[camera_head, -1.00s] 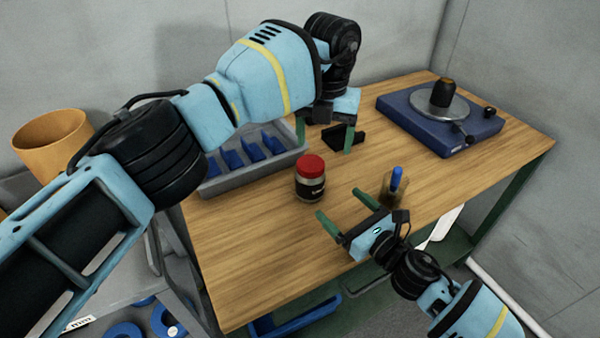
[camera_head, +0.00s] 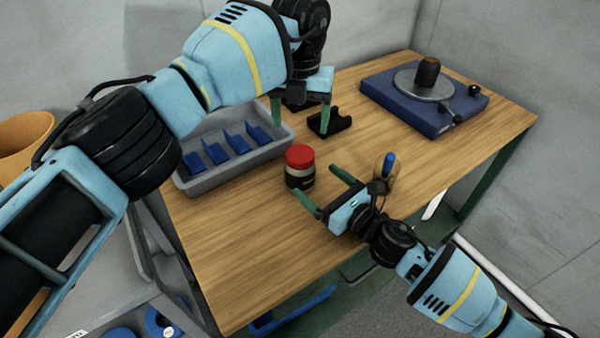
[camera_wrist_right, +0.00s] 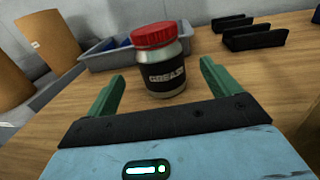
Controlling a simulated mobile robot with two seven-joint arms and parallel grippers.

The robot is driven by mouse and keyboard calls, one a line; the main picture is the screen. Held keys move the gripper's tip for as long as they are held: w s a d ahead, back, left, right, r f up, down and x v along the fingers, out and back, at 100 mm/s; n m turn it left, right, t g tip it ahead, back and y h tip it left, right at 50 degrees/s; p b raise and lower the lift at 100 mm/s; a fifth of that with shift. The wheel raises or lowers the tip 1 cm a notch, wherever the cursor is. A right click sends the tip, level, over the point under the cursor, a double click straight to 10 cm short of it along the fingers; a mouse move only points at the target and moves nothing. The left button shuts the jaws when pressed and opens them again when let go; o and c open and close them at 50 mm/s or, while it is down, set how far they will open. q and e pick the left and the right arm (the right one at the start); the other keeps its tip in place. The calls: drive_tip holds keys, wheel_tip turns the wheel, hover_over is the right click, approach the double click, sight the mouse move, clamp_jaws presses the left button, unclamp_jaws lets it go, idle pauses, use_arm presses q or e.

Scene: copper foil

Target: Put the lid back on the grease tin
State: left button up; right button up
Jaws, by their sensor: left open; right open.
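The grease tin (camera_head: 299,180) is a jar with a dark label, standing upright on the wooden table. The red lid (camera_head: 299,156) sits on its top; I cannot tell whether it is seated fully. In the right wrist view the tin's label (camera_wrist_right: 166,78) reads "GREASE" and the red lid (camera_wrist_right: 153,34) looks level. My right gripper (camera_head: 318,184) is open, its green fingers pointing at the tin, with the tin just ahead of and between the fingertips. My left gripper (camera_head: 299,124) is open and empty, above the table behind the tin.
A grey tray (camera_head: 228,168) with blue dividers is left of the tin. Black holders (camera_head: 330,123) stand behind it. A blue-handled tool (camera_head: 388,165) is close to my right wrist. A blue turntable base (camera_head: 425,98) is at the back right. The front left tabletop is clear.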

sight(309, 175)
drive_tip(key=shift+x, duration=3.45)
drive_tip(key=c, duration=1.4)
use_arm(q)
drive_tip(key=o, duration=0.6)
drive_tip(key=shift+c, duration=0.2)
use_arm(e)
clamp_jaws()
use_arm(q)
wheel_tip(309, 175, up, 12)
use_arm(e)
drive_tip(key=o, duration=1.4)
unclamp_jaws()
